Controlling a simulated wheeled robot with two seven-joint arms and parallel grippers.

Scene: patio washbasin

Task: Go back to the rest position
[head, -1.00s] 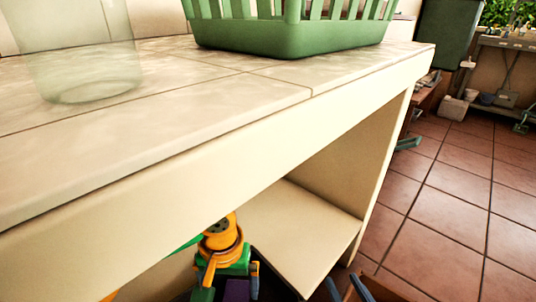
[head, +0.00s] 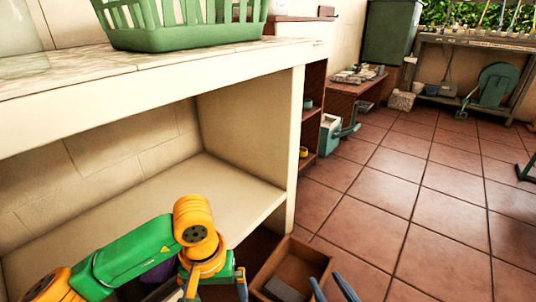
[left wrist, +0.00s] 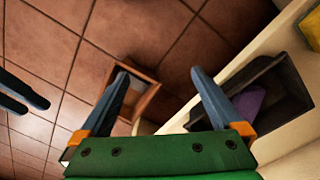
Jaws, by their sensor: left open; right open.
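My left arm comes in from the lower left in the head view, below and in front of the washbasin counter (head: 150,104). My left gripper (left wrist: 158,72) shows in the left wrist view with its two blue fingers wide apart, open and empty, above the floor. In the head view its fingers are mostly hidden by the wrist and the bottom edge. My right gripper (head: 332,288) shows as two blue fingertips at the bottom edge of the head view, apart with nothing between them. Its dark fingers also show at the left of the left wrist view (left wrist: 22,92).
A green basket (head: 180,36) and a clear glass vessel (head: 20,45) stand on the counter. A lower shelf (head: 235,190) is close behind my left arm. Tiled floor (head: 400,200) is clear at right.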

